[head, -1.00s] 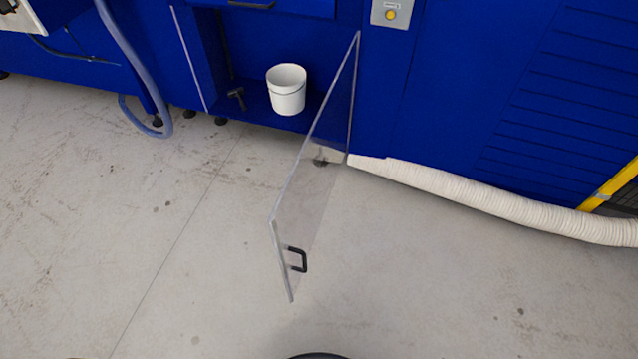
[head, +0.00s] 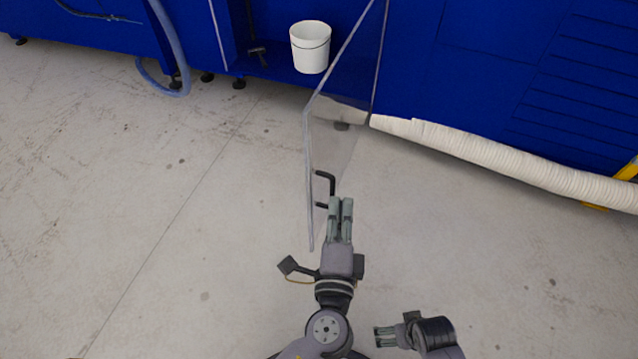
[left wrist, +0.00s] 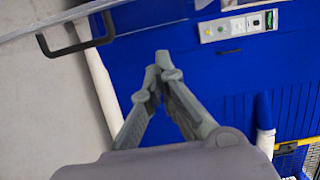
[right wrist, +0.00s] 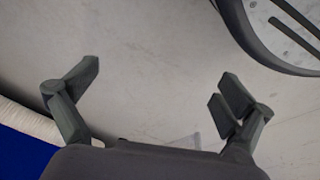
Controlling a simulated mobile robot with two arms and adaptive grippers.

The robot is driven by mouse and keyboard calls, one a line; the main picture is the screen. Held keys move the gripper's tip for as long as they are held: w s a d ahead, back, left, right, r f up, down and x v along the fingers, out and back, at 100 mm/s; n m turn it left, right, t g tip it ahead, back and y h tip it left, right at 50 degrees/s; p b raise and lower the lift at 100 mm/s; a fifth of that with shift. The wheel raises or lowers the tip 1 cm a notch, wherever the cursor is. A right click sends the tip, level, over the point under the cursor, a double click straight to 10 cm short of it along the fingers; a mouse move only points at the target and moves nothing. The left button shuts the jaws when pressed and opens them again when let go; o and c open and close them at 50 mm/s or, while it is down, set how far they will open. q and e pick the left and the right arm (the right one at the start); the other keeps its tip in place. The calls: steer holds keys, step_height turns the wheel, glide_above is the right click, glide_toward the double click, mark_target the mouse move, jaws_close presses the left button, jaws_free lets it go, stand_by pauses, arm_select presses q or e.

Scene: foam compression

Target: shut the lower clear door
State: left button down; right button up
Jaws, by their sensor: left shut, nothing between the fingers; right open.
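The lower clear door (head: 335,130) stands swung open, out from the blue machine over the floor in the head view. Its black handle (head: 331,187) is on the near part of the door. My left gripper (head: 342,200) is shut and empty, on the right side of the door and just beside the handle; I cannot tell if it touches. In the left wrist view the handle (left wrist: 75,48) and door edge (left wrist: 60,22) lie up and left of my shut left fingers (left wrist: 160,65). My right gripper (head: 378,337) is open and empty, low in the head view, away from the door.
A white bucket (head: 310,48) and a dark tool (head: 257,55) sit in the machine's open lower compartment. A white ribbed hose (head: 480,150) runs along the machine's base to the right. A blue-grey hose (head: 168,60) hangs at left. The floor (head: 200,220) around the door is clear.

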arm_select(q)
steer(key=w+a+p, duration=0.2)
steer(key=w+a, duration=0.1)
steer(key=w, duration=0.8)
steer(key=shift+w+r, duration=0.2)
arm_select(e)
steer(key=shift+s+d+f, duration=0.1)
steer(key=shift+s+f, duration=0.3)
steer(key=shift+f, duration=0.45)
steer(key=shift+s+d+f, duration=0.1)
steer(key=shift+s+f, duration=0.35)
steer(key=shift+f, duration=0.45)
steer(key=shift+s+f, duration=0.4)
steer(key=shift+f, duration=0.45)
arm_select(q)
steer(key=shift+a, duration=0.1)
